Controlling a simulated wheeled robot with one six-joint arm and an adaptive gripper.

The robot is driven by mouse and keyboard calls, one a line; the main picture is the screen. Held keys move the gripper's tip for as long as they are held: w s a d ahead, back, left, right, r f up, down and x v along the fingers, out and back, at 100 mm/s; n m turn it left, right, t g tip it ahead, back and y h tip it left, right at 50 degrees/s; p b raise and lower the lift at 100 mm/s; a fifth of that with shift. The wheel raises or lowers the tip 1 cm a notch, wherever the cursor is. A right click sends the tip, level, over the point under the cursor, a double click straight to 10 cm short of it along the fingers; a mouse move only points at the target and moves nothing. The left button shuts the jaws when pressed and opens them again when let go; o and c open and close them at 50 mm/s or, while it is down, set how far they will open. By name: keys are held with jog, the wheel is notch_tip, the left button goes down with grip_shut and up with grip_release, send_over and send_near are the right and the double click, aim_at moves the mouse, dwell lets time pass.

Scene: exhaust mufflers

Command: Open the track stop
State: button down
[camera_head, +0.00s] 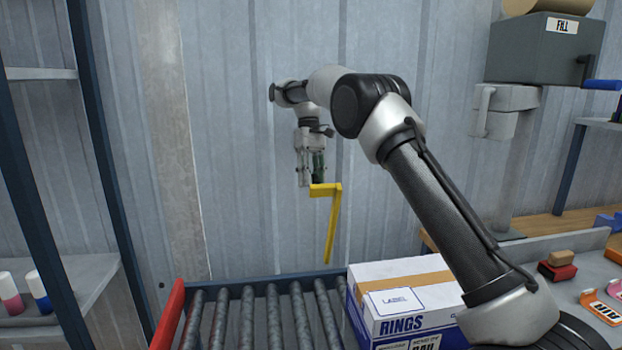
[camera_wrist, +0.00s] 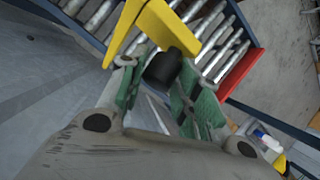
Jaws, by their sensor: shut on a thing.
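The track stop appears as a yellow bent bar (camera_head: 333,225) above the back of the roller track. Its short top part runs sideways, and its long part slants down toward the rollers. In the wrist view the yellow bar (camera_wrist: 165,25) crosses the top, with a black round knob (camera_wrist: 162,70) on its near side. My gripper (camera_head: 311,183) points down at the left end of the bar's top part. In the wrist view its green-padded fingers (camera_wrist: 158,80) stand on both sides of the knob and are shut on it. The bar's lower mounting is not clearly visible.
The roller track (camera_head: 255,315) has a blue frame and a red end piece (camera_head: 168,316) at the left. A white RINGS box (camera_head: 405,295) stands on its right part. A corrugated wall (camera_head: 240,150) is close behind. A shelf (camera_head: 75,285) stands left.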

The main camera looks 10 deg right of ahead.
jog(key=shift+w+d+f, duration=0.1)
jog(key=shift+d+f, duration=0.25)
jog(key=shift+f, duration=0.05)
jog(key=c, duration=1.1)
grip_release()
jog(key=shift+w+d, duration=0.1)
jog(key=shift+w, duration=0.05)
jog(key=shift+a+r, duration=0.15)
jog(key=shift+a, duration=0.1)
